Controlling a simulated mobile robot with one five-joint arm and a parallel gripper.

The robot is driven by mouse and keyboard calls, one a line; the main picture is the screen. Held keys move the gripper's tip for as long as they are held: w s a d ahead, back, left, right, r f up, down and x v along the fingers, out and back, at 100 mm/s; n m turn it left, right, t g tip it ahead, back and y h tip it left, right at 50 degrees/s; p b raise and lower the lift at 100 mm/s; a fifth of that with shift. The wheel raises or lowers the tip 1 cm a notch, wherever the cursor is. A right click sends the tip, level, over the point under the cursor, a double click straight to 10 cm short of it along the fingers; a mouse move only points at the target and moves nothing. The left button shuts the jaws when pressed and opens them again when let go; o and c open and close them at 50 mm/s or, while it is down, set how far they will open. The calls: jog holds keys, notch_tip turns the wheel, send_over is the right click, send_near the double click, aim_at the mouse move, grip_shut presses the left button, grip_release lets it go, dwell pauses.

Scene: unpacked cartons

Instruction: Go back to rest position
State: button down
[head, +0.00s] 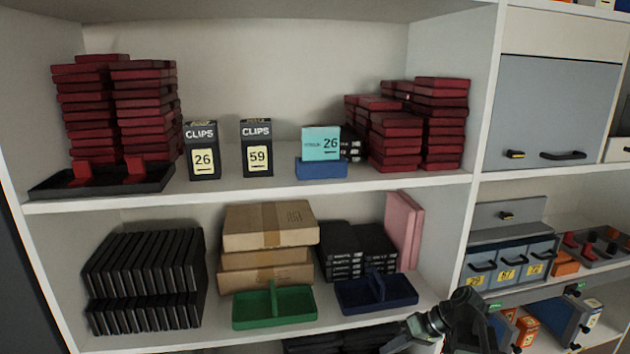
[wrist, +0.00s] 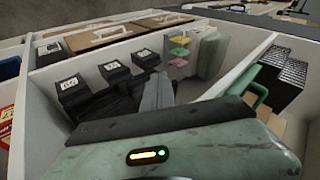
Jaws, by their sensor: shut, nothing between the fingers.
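My gripper (head: 398,341) shows at the bottom of the head view, at the end of my dark arm. It is in front of the lower shelf, to the right of its middle and below the blue tray (head: 375,293). In the wrist view my gripper (wrist: 157,84) points away from the camera, its grey fingers together and holding nothing. The green-grey housing fills the bottom of that view.
A green tray (head: 273,306) and cardboard boxes (head: 268,226) stand on the lower shelf. Stacked red boxes (head: 395,133) and two CLIPS boxes (head: 257,148) are above. Labelled bins (head: 507,268) are at right. In the wrist view, black labelled boxes (wrist: 115,73) stand beyond my gripper.

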jog(key=s+a+f+g+h+b, duration=0.2)
jog(key=s+a+f+h, duration=0.25)
jog(key=a+f, duration=0.6)
jog(key=d+m+h, duration=0.1)
jog(key=d+h, duration=0.1)
jog(key=d+r+m+h, duration=0.1)
jog(key=d+m+h, duration=0.1)
jog(key=d, duration=0.1)
jog(key=shift+w+d+r, duration=0.15)
jog(key=shift+w+r, duration=0.05)
